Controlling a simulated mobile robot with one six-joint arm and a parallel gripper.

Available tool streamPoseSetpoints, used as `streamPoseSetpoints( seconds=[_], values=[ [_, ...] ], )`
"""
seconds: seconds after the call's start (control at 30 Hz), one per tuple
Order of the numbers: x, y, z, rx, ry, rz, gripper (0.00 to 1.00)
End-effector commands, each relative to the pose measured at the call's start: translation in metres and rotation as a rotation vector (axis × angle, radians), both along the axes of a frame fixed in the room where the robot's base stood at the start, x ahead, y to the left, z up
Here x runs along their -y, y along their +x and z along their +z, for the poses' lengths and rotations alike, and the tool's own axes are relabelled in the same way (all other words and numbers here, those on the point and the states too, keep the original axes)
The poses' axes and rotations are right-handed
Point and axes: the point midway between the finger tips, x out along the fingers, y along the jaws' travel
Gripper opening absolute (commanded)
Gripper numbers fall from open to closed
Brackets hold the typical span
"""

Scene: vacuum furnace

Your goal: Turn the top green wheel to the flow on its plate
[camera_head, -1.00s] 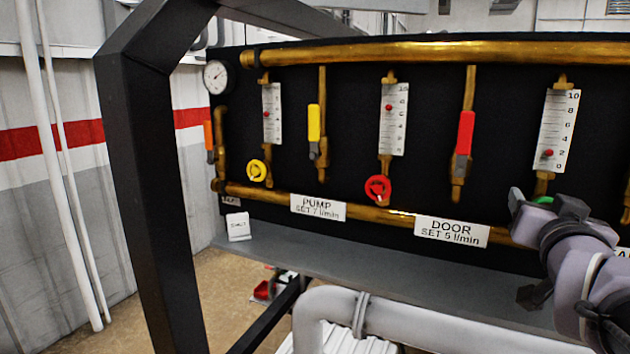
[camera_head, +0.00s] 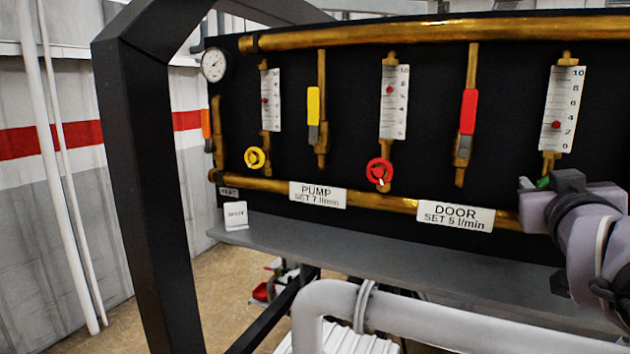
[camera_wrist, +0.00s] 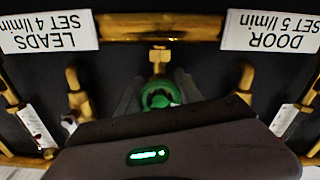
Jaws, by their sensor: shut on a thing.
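The green wheel (camera_wrist: 160,96) sits between the two fingers of my gripper (camera_wrist: 158,88) in the wrist view, below a brass pipe. My gripper is shut on it. In the head view only a sliver of green (camera_head: 543,182) shows beside my gripper (camera_head: 538,188). The flow scale (camera_head: 561,108) above it runs 0 to 10, and its red float (camera_head: 556,125) stands at about 3. Upside down in the wrist view are the plates LEADS SET 4 l/min (camera_wrist: 50,30) and DOOR SET 5 l/min (camera_wrist: 270,30), on either side of the wheel.
A red wheel (camera_head: 379,171) and a yellow wheel (camera_head: 255,158) sit under their own scales to the left. A grey ledge (camera_head: 380,250) runs below the panel, with a pale pipe (camera_head: 450,320) in front.

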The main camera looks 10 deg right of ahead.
Motion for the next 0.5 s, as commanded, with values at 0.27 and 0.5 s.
streamPoseSetpoints(
  seconds=[0.27,0.5],
  values=[
    [0.0001,0.0002,-0.0019,-0.122,-0.196,-0.001,0.03],
    [0.0002,0.0001,-0.0009,-0.202,-0.327,-0.001,0.03]
  ],
)
